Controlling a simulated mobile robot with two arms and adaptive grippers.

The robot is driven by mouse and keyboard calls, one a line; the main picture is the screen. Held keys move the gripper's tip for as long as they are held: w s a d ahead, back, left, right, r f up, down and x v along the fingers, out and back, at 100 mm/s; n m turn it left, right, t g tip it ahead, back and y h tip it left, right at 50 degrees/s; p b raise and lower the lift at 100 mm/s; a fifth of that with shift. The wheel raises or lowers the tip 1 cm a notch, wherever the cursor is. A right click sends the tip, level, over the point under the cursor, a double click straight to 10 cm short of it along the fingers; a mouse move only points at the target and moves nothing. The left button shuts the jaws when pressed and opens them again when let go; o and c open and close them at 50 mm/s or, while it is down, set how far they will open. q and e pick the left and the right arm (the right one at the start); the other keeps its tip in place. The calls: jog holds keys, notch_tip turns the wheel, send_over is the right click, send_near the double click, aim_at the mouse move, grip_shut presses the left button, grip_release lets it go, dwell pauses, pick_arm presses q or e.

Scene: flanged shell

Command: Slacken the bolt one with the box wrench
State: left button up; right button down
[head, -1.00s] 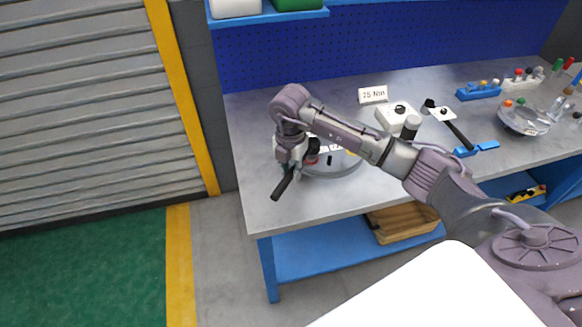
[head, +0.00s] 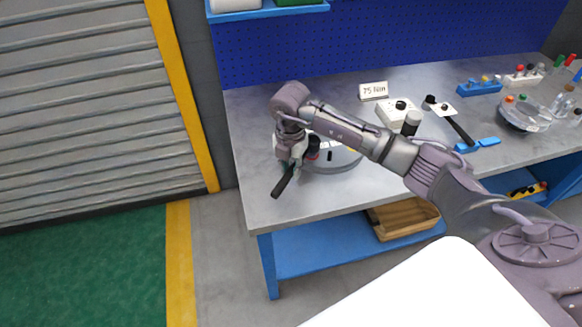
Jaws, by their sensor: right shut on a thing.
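My right gripper (head: 291,163) is low over the left part of the workbench and shut on a dark-handled tool, which I take to be the box wrench (head: 283,182). The handle sticks out toward the bench's front left; its other end is hidden by the gripper. The round grey flanged shell (head: 340,162) lies on the bench just right of the gripper, partly covered by my right arm. Bolt one cannot be made out, so I cannot tell whether the wrench is on it. My left gripper is not in view.
A "75 Nm" sign (head: 374,91) and a white box with a black knob (head: 396,112) stand behind my arm. A wooden tray (head: 404,218) sits on the lower shelf.

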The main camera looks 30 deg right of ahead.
jog(key=shift+f+b, duration=1.05)
jog(key=shift+f, duration=0.35)
jog(key=shift+d, duration=0.1)
jog(key=s+d+n+b, duration=0.5)
jog(key=s+d+n, duration=0.1)
jog(key=d+n, duration=0.6)
jog(key=shift+f+n, duration=0.2)
jog(key=shift+n, duration=0.1)
dwell(1.4)
jog(key=shift+s+d, duration=0.1)
jog(key=shift+r, duration=0.15)
